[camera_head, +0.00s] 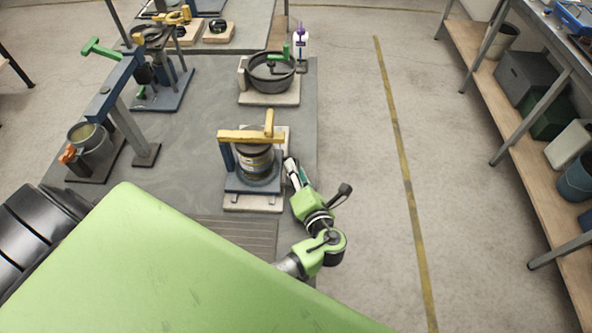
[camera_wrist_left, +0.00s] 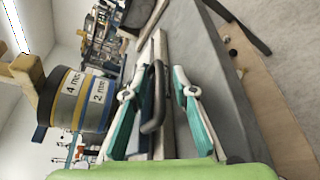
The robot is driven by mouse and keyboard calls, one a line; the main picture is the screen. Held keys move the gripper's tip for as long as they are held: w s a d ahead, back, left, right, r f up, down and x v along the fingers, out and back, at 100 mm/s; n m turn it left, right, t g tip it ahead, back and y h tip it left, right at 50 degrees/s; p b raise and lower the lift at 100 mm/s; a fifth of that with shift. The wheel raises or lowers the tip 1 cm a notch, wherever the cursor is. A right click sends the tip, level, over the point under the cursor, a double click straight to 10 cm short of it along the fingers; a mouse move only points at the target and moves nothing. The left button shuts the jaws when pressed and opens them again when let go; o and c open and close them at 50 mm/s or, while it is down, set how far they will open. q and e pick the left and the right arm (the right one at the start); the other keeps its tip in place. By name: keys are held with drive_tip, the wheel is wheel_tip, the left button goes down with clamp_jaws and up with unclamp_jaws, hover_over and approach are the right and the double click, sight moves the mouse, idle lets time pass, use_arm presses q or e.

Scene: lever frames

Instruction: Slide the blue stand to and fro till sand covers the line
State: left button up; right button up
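The blue stand (camera_head: 238,184) sits on a pale base plate on the grey bench in the head view. It carries a stack of round sieves (camera_head: 257,162) under a yellow bar (camera_head: 250,135). In the left wrist view the sieves (camera_wrist_left: 88,98) show bands reading 4 mm and 2 mm. My left gripper (camera_head: 293,172) is at the stand's right side. In the left wrist view the left gripper (camera_wrist_left: 157,90) has its teal-padded fingers apart, with a dark looped handle (camera_wrist_left: 153,95) between them; gaps show beside it. I cannot make out sand or the line. My right gripper is out of view.
A dark bowl (camera_head: 270,72) on a pale base stands behind the sieves, near a white bottle (camera_head: 300,45). A lever frame with a green handle (camera_head: 102,47) and a grey bucket (camera_head: 92,142) stand to the left. A ribbed mat (camera_head: 235,236) lies in front.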

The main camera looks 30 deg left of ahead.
use_arm(q)
drive_tip(key=v, duration=1.2)
drive_tip(key=shift+a+f, duration=0.1)
